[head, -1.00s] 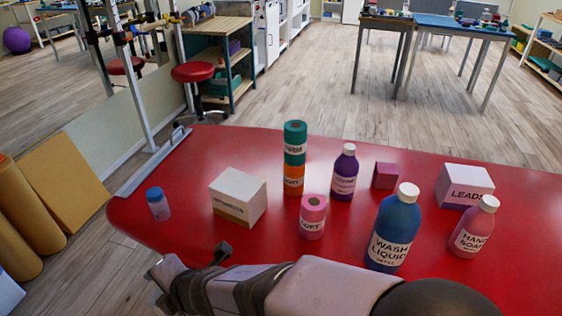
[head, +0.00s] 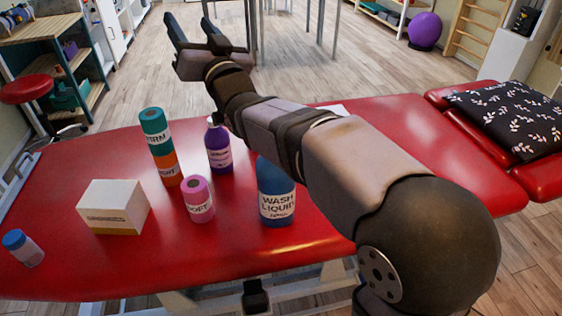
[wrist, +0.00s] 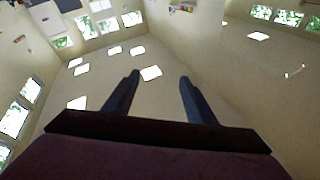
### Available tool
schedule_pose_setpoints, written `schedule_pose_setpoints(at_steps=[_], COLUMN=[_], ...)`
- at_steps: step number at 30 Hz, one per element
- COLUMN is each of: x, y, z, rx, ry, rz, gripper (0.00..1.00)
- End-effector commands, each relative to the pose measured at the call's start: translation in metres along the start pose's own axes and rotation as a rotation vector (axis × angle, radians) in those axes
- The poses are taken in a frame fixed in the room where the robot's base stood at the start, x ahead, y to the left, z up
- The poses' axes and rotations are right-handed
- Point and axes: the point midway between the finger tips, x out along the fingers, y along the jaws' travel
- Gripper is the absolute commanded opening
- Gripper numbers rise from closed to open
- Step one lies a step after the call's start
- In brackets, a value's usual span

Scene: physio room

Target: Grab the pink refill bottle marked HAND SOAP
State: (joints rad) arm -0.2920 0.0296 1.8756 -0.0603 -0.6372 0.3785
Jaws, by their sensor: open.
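The pink HAND SOAP bottle is not visible now; my arm crosses the part of the red table (head: 105,165) where it may stand. A blue WASH LIQUID bottle (head: 276,190) stands upright, its upper right side partly covered by my arm. My gripper (head: 189,20) is raised at the top of the head view, beyond the table's far edge. In the wrist view my gripper (wrist: 160,79) has its two dark fingers apart, with nothing between them. That view shows only walls, ceiling and windows.
Left of my arm stand a purple bottle (head: 218,147), stacked teal and orange rolls (head: 155,133), a pink roll (head: 199,200), a white box (head: 113,207) and a blue-capped jar (head: 23,248). A patterned dark cushion (head: 520,125) lies at right.

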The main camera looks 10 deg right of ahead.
Motion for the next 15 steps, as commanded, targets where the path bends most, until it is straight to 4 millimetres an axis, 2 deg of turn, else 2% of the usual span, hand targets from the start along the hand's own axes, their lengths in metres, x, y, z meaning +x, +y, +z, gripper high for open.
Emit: schedule_pose_setpoints(at_steps=[1, 3, 5, 7, 10, 12, 15], x=[-0.004, -0.014, -0.027, -0.049, -0.09, -0.122, -0.163], y=[0.032, 0.069, 0.101, 0.138, 0.189, 0.22, 0.255], z=[-0.026, -0.061, -0.084, -0.102, -0.106, -0.098, -0.081], rx=[0.058, 0.131, 0.174, 0.185, 0.123, 0.04, -0.082], ry=[0.08, 0.185, 0.267, 0.343, 0.396, 0.397, 0.366], rz=[0.06, 0.129, 0.186, 0.256, 0.369, 0.45, 0.56], gripper=[0.51, 0.51, 0.51, 0.51, 0.51, 0.51, 0.51])
